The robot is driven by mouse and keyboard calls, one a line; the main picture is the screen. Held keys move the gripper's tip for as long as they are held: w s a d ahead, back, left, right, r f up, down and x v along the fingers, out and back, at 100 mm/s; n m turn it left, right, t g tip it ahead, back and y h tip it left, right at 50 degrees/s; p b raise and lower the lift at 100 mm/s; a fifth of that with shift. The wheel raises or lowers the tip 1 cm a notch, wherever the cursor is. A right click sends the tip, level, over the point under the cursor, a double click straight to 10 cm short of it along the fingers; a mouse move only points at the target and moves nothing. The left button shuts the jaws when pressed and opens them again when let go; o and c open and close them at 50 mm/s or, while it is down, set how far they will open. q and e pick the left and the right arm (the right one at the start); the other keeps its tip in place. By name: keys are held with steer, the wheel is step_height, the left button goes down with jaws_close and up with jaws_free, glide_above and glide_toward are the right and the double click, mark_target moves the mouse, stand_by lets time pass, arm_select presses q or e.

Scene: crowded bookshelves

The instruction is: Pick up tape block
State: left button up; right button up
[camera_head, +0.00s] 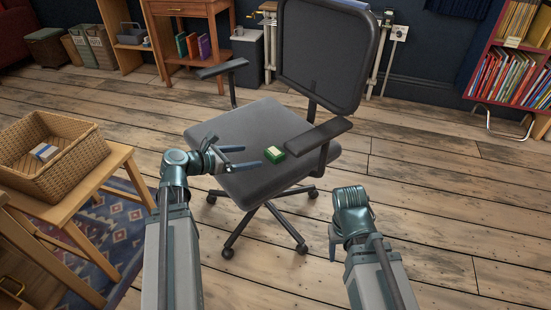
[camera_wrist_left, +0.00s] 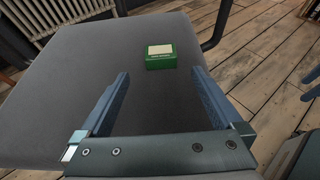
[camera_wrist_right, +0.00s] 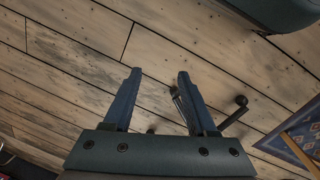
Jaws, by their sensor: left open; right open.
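The tape block, a small green block with a cream top (camera_head: 274,154), lies on the dark seat of an office chair (camera_head: 235,125). In the left wrist view the block (camera_wrist_left: 160,63) is straight ahead, just beyond the fingertips and between their lines. My left gripper (camera_head: 248,157) is open and empty over the seat, left of the block and apart from it. My right gripper (camera_head: 334,246) is low at the right of the chair, partly hidden by its wrist. The right wrist view shows this gripper (camera_wrist_right: 158,73) open and empty above the floorboards.
The chair's armrest (camera_head: 318,136) stands right of the block, and its backrest (camera_head: 325,55) rises behind. A wicker basket (camera_head: 85,160) holding a small blue-and-white item (camera_head: 44,152) sits on a wooden stool at left. Floor at right is clear.

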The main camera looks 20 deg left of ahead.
mark_target(270, 154)
arm_select(q)
steer(key=b+x, duration=0.1)
steer(key=x, duration=0.4)
steer(key=shift+a+f, duration=0.1)
steer(key=shift+f, duration=0.05)
steer(key=shift+w+d+f+b, duration=0.1)
steer(key=shift+w+d+b, duration=0.3)
steer(key=shift+d, duration=0.05)
steer(key=shift+w, duration=0.1)
steer(key=b+x, duration=0.2)
steer(key=x, duration=0.2)
steer(key=shift+w+d+f, duration=0.1)
steer(key=shift+f, duration=0.15)
steer(key=shift+w+d, duration=0.25)
steer(key=shift+w, duration=0.05)
steer(key=c, duration=1.3)
